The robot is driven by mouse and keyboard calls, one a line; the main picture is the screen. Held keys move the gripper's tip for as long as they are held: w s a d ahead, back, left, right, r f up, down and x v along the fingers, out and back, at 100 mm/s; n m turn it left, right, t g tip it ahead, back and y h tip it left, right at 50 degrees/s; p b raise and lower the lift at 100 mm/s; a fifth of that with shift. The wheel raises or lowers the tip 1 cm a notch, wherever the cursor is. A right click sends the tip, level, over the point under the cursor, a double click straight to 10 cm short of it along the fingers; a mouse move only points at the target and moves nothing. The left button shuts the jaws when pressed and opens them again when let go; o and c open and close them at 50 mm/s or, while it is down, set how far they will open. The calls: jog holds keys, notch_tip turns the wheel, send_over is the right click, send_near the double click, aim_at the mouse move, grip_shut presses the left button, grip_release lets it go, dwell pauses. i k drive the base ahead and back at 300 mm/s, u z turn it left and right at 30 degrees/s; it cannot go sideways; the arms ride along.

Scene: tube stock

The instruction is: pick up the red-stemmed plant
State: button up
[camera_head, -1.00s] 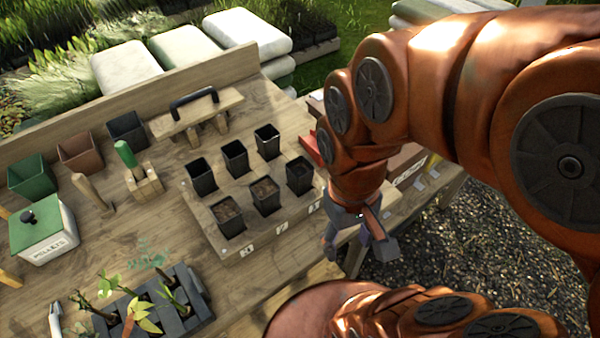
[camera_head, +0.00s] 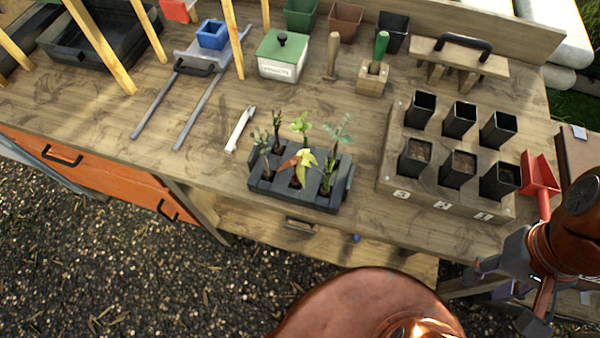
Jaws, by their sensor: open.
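A dark cell tray (camera_head: 318,204) with several small seedlings stands near the bench's front edge, in the middle of the view. The front seedling (camera_head: 297,170) has yellow-green leaves and a reddish-orange part; it looks like the red-stemmed plant, but its stem is too small to be certain. Other green seedlings crowd close behind and beside it. My gripper (camera_head: 510,296) is at the lower right, open and empty, beyond the front right of the bench and well apart from the tray.
A wooden pot stand (camera_head: 395,165) with several black pots lies right of the tray. White tweezers (camera_head: 240,130) lie at its left, and a green-lidded box (camera_head: 283,56) stands behind. A red scoop-like object (camera_head: 540,175) is near my gripper.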

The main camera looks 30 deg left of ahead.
aim_at(299, 179)
jog(key=k, duration=0.4)
jog(key=u, duration=1.7)
jog(key=i, duration=0.35)
jog(key=z, duration=1.7)
jog(key=k, duration=1.35)
jog(key=u, duration=1.8)
jog(key=i, duration=0.5)
jog(key=z, duration=0.05)
